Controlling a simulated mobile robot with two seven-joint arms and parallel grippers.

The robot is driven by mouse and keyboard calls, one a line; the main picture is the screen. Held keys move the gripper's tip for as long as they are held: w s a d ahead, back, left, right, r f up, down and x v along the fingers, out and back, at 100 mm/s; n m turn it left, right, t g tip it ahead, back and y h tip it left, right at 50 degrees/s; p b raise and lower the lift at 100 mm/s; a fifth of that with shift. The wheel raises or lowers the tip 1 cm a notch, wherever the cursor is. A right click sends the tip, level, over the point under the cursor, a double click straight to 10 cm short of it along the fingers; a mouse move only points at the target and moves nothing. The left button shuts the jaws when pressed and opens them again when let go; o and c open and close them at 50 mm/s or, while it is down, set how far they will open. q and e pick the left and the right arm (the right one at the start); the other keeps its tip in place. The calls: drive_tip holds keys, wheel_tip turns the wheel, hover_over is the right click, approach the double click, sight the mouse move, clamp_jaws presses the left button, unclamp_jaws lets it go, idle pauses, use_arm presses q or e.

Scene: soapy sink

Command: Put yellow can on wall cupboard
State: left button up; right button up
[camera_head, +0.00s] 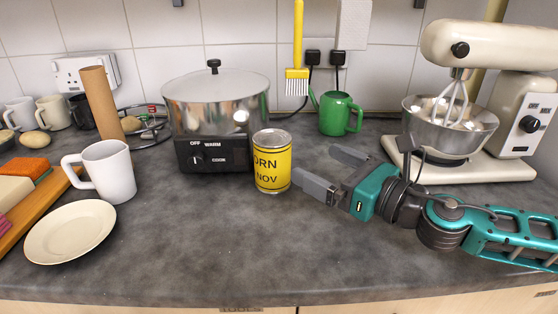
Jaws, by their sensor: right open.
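The yellow can (272,163) stands upright on the dark counter, just in front of the slow cooker's right side. It has a silver lid and dark lettering on its label. My right gripper (326,168) comes in from the right, just to the right of the can. Its two grey fingers are spread, with the nearer fingertip close to the can's right side; I cannot tell whether they touch. Nothing is between the fingers. My left gripper is not in view. No wall cupboard shows in this view.
The slow cooker (216,110) stands behind the can. A green watering can (338,113) is at the back, and a stand mixer (520,105) is at the right. A white mug (108,172) and a plate (70,232) are at the left. The front middle of the counter (230,250) is clear.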

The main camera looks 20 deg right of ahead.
sight(272, 142)
drive_tip(key=p+x, duration=0.2)
drive_tip(key=x, duration=0.4)
drive_tip(key=shift+w+a+r, duration=0.1)
drive_tip(key=shift+a+r, duration=0.1)
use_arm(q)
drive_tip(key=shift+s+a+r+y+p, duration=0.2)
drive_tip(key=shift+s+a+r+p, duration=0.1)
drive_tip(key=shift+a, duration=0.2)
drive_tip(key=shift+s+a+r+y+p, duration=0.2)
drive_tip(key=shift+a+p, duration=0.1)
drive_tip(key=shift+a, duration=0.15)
use_arm(e)
drive_tip(key=shift+a+x, duration=0.2)
drive_tip(key=shift+x, duration=2.7)
drive_tip(key=shift+f, duration=0.15)
drive_tip(key=c, duration=1.3)
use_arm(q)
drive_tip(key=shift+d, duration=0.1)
use_arm(e)
drive_tip(key=shift+c, duration=0.8)
